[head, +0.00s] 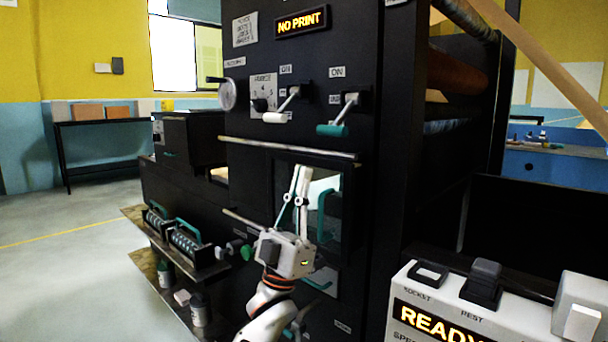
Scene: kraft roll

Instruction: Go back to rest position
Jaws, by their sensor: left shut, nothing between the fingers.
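My left gripper (299,184) points up in front of the black machine (300,90), before a recessed window with a teal handle in it. Its fingers are together at the tips with nothing between them. I cannot tell whether it touches the machine. My right gripper is out of view. The machine's lit sign (301,21) reads "NO PRINT". Below it are a white lever (276,117) and a teal lever (333,130), each with an "ON" label above.
A metal bar (285,147) crosses the machine above my gripper. A shelf with teal-handled rollers (186,243) juts out at left. A white control box (440,325) lit "READY" stands at lower right. Open floor (70,270) lies at left.

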